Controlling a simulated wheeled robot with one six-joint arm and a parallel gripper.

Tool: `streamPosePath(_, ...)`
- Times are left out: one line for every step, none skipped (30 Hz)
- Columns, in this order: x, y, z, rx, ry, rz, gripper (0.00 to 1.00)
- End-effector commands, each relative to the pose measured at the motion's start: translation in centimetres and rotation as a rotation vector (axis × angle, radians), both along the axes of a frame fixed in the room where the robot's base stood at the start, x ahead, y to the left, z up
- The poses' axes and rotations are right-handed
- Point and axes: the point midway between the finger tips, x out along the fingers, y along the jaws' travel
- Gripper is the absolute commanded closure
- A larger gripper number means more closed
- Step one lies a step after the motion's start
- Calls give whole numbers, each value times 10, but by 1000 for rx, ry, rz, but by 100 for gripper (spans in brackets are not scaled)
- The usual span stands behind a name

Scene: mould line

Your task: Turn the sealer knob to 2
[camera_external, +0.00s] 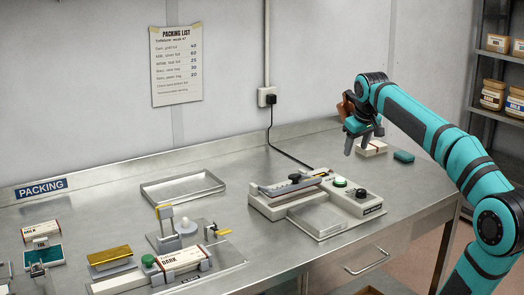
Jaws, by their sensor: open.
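The sealer (285,207) is a pale machine with a hinged bar, standing on the steel bench right of centre. A small black knob (361,193) sits on its right-hand control block, beside a green button (340,181). The knob's setting is too small to read. My gripper (358,150) points down above and behind the control block, apart from the knob. Its fingers are open, and I see nothing held between them.
A black cable runs from the wall socket (267,97) to the sealer. An empty metal tray (182,188) and a fixture with a DARK box (181,259) stand to the left.

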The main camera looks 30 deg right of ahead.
Motion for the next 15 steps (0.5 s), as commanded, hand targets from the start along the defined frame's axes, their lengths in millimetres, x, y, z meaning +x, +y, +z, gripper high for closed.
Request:
streamPosePath(4,-8,3,10,59,-6,47)
streamPosePath(5,-12,5,17,96,-9,47)
streamPosePath(5,-16,7,25,141,-12,47)
streamPosePath(6,-19,9,32,172,-13,47)
streamPosePath(6,-22,11,38,200,-14,47)
streamPosePath(6,-25,12,47,233,-17,47)
streamPosePath(6,-28,14,51,254,-18,47)
streamPosePath(6,-29,16,56,273,-19,47)
streamPosePath(6,-31,16,62,294,-20,47)
streamPosePath(6,-32,17,65,305,-20,47)
streamPosePath(6,-33,18,67,315,-19,47)
streamPosePath(5,-33,19,69,323,-20,47)
streamPosePath(5,-34,18,70,327,-20,47)
streamPosePath(5,-34,18,71,330,-20,47)
streamPosePath(5,-34,15,71,332,-20,47)
